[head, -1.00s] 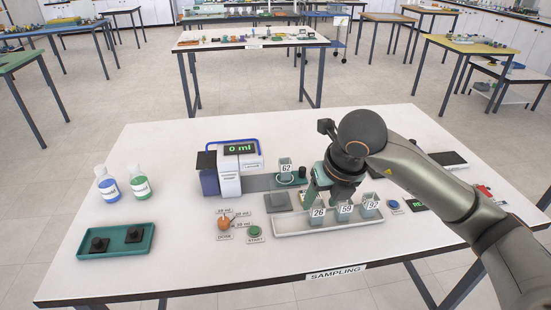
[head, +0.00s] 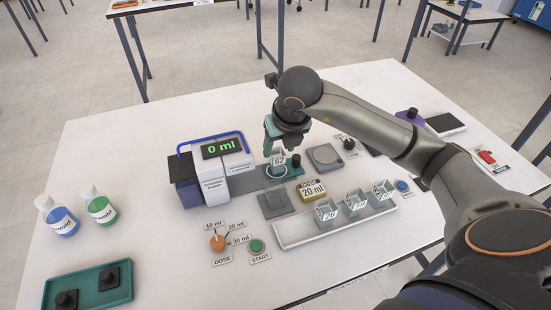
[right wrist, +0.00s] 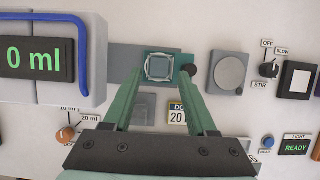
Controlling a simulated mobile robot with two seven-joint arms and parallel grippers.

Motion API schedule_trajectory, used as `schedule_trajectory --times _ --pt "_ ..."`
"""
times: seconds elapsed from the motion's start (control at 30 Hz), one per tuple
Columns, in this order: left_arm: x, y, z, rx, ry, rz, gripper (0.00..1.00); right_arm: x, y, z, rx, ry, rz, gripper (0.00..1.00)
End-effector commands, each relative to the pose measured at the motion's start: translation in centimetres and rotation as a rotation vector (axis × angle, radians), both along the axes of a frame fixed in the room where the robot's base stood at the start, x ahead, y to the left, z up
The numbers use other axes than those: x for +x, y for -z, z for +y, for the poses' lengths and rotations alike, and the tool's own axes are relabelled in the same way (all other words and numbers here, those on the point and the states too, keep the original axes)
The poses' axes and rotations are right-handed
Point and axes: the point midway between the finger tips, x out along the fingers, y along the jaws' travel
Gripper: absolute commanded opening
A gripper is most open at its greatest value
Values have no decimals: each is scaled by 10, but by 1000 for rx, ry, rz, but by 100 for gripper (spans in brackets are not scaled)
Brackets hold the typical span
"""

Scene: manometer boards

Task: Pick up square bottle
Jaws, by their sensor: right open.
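A clear square bottle (head: 279,167) labelled 62 stands upright on the green pad beside the dispenser. It is seen from above in the right wrist view (right wrist: 159,66). My right gripper (head: 284,143) is at this bottle, pointing down with green fingers. In the right wrist view its fingers (right wrist: 161,78) are spread, one on each side of the bottle, with gaps visible. More square bottles, labelled 26 (head: 326,213), 59 (head: 355,203) and 97 (head: 383,192), stand in a long white tray (head: 295,238). My left gripper is not in view.
The dispenser (head: 212,170) reads 0 ml, left of the bottle. A dose dial (head: 218,242), a green START button (head: 257,246) and a 20 ml dose sign (head: 313,190) are in front. Two reagent bottles (head: 60,218) (head: 101,207) and a teal tray (head: 88,289) stand left. The table's back left is clear.

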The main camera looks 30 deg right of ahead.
Motion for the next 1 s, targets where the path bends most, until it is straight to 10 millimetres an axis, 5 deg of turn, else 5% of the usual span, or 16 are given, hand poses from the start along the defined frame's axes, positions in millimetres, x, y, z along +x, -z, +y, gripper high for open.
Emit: schedule_trajectory --times 0.53,0.83,1.0 --pt "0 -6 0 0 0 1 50 26 58 -6 1 0 2 57" --pt "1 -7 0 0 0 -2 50 29 64 -7 0 -1 -1 57" --pt "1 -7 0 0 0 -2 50 29 64 -7 0 -1 -1 41"
